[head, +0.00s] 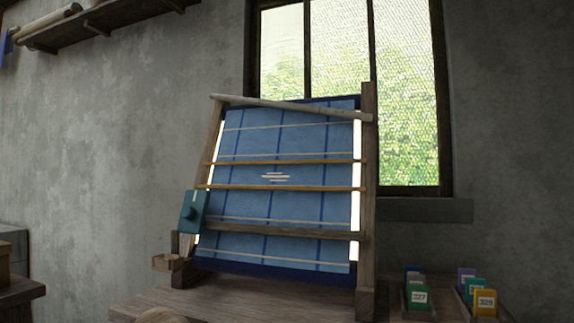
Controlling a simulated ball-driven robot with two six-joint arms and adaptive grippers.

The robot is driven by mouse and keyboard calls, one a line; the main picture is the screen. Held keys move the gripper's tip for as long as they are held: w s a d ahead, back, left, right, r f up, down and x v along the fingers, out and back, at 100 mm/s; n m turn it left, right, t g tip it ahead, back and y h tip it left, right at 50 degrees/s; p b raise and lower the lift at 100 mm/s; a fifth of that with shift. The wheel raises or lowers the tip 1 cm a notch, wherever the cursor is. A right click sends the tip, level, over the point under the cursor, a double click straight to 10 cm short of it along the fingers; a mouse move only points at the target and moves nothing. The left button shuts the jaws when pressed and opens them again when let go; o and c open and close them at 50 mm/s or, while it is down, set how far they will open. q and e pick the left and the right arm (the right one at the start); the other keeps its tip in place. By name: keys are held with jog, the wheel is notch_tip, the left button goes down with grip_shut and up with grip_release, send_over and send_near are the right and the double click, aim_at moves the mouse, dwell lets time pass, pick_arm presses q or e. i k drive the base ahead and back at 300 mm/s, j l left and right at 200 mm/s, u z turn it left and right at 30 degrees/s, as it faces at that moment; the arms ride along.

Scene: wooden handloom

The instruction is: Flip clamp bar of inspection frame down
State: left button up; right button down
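The inspection frame (368,200) stands upright on a wooden bench, with blue checked cloth (300,140) stretched across it. A pale bar (290,106), which looks like the clamp bar, lies across the top of the frame and slants down to the right. Its right end crosses in front of the right post. A darker wooden crossbar (285,231) runs across the lower cloth, and two thin orange rods cross the middle. A teal box (193,211) with a knob sits at the left post. Neither of my grippers shows in the head view.
The wooden bench top (255,300) is mostly clear in front. Trays with coloured numbered cards (485,301) stand at the lower right. A small wooden holder (167,262) sits left of the frame. A window (408,100) is behind, and a wall shelf (100,24) is at upper left.

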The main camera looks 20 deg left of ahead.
aim_at(289, 106)
jog(key=i+j+u, duration=0.35)
jog(key=i, duration=0.35)
jog(key=i+j+u, duration=0.15)
jog(key=i, duration=0.25)
jog(key=j, duration=0.1)
